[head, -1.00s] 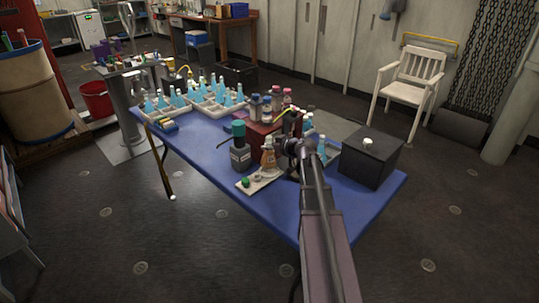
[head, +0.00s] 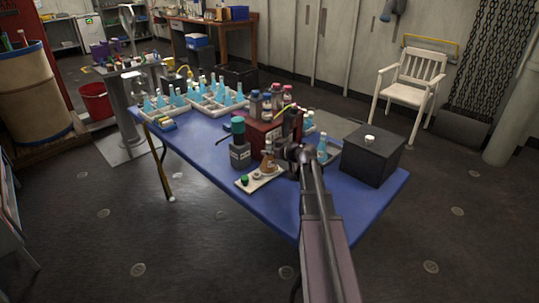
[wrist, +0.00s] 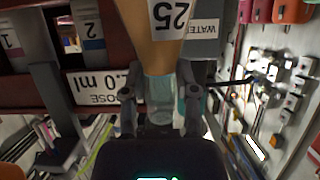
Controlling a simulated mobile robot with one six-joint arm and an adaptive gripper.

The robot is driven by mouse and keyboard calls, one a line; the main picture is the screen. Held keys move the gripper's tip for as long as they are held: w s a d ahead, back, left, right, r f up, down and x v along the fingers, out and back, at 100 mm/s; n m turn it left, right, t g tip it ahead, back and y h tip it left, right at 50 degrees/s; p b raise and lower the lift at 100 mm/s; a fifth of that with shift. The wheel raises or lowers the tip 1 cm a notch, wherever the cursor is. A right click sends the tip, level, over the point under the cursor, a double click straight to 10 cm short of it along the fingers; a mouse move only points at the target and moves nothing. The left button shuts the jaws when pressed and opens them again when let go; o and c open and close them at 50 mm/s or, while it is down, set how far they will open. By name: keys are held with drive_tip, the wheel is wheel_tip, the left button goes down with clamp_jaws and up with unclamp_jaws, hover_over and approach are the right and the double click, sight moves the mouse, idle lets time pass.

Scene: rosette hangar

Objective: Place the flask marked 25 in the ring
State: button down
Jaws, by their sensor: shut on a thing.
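The flask marked 25 (wrist: 166,50) has an amber body with a white label and a clear neck in the wrist view. My gripper (wrist: 160,104) is shut on this neck, one finger on each side. In the head view an amber flask (head: 268,166) shows beside my gripper (head: 284,153), over or on the pale board (head: 272,179). I cannot tell whether its base touches the board. A small round pale fitting (head: 257,176) lies on the board beside the flask; I cannot tell for certain whether it is the ring.
A dark bottle with a teal cap (head: 240,146) stands close left of the flask. A red rack (head: 262,137) with several bottles is behind. A black box (head: 372,157) stands at the right. The blue table's (head: 215,155) front left is clear.

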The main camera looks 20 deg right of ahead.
drive_tip(key=shift+f, duration=0.15)
drive_tip(key=shift+c, duration=1.9)
unclamp_jaws()
drive_tip(key=shift+r, duration=0.3)
drive_tip(key=p+v, duration=0.4)
drive_tip(key=v, duration=0.8)
drive_tip(key=shift+p, duration=0.35)
drive_tip(key=shift+a+f, duration=0.1)
drive_tip(key=shift+f, duration=0.05)
